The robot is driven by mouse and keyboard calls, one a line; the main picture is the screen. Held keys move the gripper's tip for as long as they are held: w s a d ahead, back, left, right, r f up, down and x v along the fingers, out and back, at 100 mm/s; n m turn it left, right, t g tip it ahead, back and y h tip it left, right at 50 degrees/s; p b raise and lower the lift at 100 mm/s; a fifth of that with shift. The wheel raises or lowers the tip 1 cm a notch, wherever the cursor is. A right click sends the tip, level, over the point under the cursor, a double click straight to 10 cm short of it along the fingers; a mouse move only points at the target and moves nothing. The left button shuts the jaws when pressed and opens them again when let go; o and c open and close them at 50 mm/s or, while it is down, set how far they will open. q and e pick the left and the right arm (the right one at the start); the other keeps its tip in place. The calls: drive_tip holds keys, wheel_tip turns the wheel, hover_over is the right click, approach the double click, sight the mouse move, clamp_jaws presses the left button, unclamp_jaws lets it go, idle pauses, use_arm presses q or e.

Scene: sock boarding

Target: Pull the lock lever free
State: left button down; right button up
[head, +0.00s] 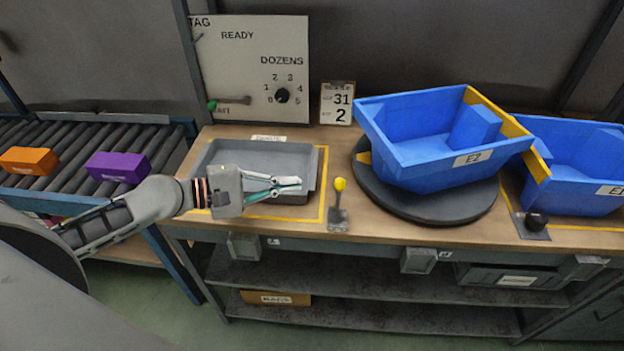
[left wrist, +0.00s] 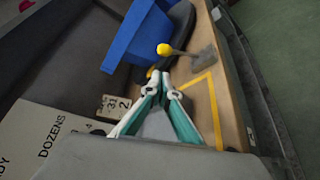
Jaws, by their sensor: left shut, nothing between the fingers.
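A lever with a yellow knob (head: 340,185) stands on a small grey base plate at the bench's front, left of the round turntable (head: 440,212). In the left wrist view the yellow-knobbed lever (left wrist: 164,50) is ahead of the fingertips, its stem slanting to its base. My left gripper (head: 299,184) is above the grey tray, left of the lever and apart from it. Its fingers come together at the tips with nothing between them, as the left wrist view (left wrist: 168,85) also shows. My right gripper is not in view.
The grey tray (head: 205,158) lies inside a yellow outline. A blue bin marked E2 (head: 420,170) sits on the turntable. Another blue bin (head: 590,195) and a black knob (head: 536,220) are at right. A roller conveyor with orange (head: 28,160) and purple (head: 117,166) boxes is at left.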

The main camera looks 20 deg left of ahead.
sight(339, 198)
use_arm(q)
drive_tip(key=p+x, duration=0.2)
drive_tip(key=x, duration=0.6)
drive_tip(key=shift+w+d, duration=0.2)
drive_tip(key=shift+d, duration=0.1)
drive_tip(key=shift+w+d+f, duration=0.15)
drive_tip(key=shift+w+d, duration=0.15)
drive_tip(key=shift+d, duration=0.05)
